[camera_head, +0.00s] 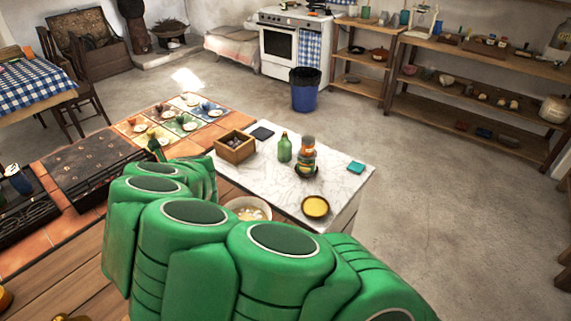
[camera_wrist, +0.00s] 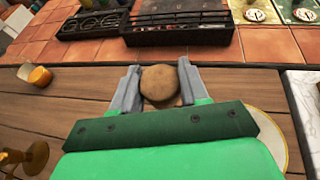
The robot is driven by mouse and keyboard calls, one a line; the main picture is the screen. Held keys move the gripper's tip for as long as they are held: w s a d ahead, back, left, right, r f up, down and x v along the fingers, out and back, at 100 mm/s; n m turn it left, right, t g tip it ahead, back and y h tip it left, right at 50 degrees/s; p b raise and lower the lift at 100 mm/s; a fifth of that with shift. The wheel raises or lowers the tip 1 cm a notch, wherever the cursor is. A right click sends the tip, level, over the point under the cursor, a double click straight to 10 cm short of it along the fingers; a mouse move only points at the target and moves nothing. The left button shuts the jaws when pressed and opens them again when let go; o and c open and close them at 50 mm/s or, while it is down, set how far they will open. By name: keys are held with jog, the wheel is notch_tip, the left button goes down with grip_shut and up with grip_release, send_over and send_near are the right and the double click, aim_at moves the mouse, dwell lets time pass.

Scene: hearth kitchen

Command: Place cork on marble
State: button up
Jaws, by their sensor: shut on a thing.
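In the wrist view my gripper (camera_wrist: 160,76) is shut on a brown, round-topped cork (camera_wrist: 163,84), held between its two grey fingers. The wooden counter (camera_wrist: 75,85) shows beneath and around it. The white marble slab (camera_head: 278,186) is in the middle of the head view, beyond my green arm. Its edge also shows at the right of the wrist view (camera_wrist: 304,98). The cork is left of the marble there and apart from it. In the head view my arm hides the gripper and cork.
On the marble stand a wooden box (camera_head: 235,147), a green bottle (camera_head: 284,148), a labelled jar (camera_head: 307,156), a yellow dish (camera_head: 315,207) and a teal pad (camera_head: 356,167). A bowl (camera_head: 248,208) stands beside its near edge. Bare marble lies between them.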

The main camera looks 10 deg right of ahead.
jog(key=w+d+r, duration=0.2)
jog(key=w+d, duration=0.8)
jog(key=w+d+r, duration=0.2)
jog(key=w+d, duration=0.8)
jog(key=w, duration=0.1)
jog(key=shift+w, duration=0.15)
jog(key=shift+m+t, duration=0.5)
jog(key=shift+t, duration=0.1)
jog(key=w+d, duration=0.1)
jog(key=d, duration=0.3)
jog(key=w+d+r, duration=0.1)
jog(key=w+d, duration=0.1)
jog(key=d, duration=0.2)
jog(key=w+d, duration=0.2)
jog(key=d, duration=0.2)
jog(key=shift+w+d+r, duration=0.25)
jog(key=shift+d+r, duration=0.05)
jog(key=shift+r, duration=0.1)
jog(key=w+d+r+m+t+h, duration=0.1)
jog(key=w+d, duration=0.1)
jog(key=d, duration=0.7)
jog(key=w+d+h, duration=0.1)
jog(key=w+d, duration=0.1)
jog(key=d, duration=0.6)
notch_tip(320, 180, down, 23)
jog(key=shift+d+r, duration=0.1)
jog(key=o, duration=0.7)
jog(key=shift+f, duration=0.2)
